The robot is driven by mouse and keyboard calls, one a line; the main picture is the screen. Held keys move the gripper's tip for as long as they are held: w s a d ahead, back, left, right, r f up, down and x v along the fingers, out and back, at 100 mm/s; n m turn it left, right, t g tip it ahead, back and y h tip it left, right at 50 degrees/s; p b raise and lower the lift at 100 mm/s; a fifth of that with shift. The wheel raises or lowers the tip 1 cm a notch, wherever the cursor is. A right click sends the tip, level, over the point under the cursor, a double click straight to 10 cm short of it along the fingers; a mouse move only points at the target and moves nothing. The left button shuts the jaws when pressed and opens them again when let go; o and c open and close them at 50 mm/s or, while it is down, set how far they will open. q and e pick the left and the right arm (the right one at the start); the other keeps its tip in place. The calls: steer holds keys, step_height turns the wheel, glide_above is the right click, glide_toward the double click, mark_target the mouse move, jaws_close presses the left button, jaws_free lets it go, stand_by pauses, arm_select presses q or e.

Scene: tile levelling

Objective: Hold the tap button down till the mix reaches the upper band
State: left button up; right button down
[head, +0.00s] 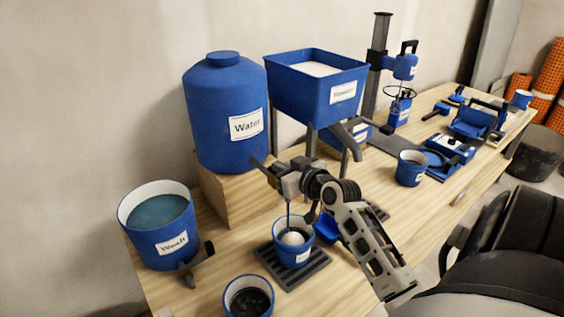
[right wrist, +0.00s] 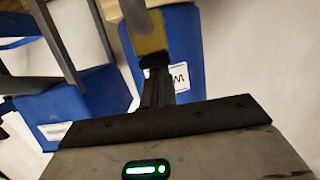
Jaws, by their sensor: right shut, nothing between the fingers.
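The blue water tank (head: 222,105), labelled "Water", stands on a wooden block. My right gripper (head: 268,174) is shut and empty at the front of the tank, by its tap; it hides the button, so I cannot tell whether it is pressed. In the right wrist view the shut fingers (right wrist: 157,85) point towards the blue tank (right wrist: 185,50). A blue cup (head: 291,258) stands upright on a dark slatted stand below the gripper. A pale mound shows inside it, with a thin dark-blue line above that looks like a stream. Its bands are not visible. My left gripper is not in view.
A blue hopper (head: 318,92) stands on legs right of the tank. A wash bucket (head: 160,228) is at the left, and a cup with dark contents (head: 248,297) is in front. Another cup (head: 411,168) and blue tools stand farther right.

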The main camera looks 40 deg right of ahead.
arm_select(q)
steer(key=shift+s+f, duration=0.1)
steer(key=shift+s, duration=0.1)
arm_select(e)
steer(key=shift+s+f, duration=0.1)
steer(key=shift+f, duration=0.25)
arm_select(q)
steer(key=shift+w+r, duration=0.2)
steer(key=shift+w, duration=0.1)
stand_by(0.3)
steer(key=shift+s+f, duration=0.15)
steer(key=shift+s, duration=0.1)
arm_select(e)
steer(key=shift+a, duration=0.1)
stand_by(0.5)
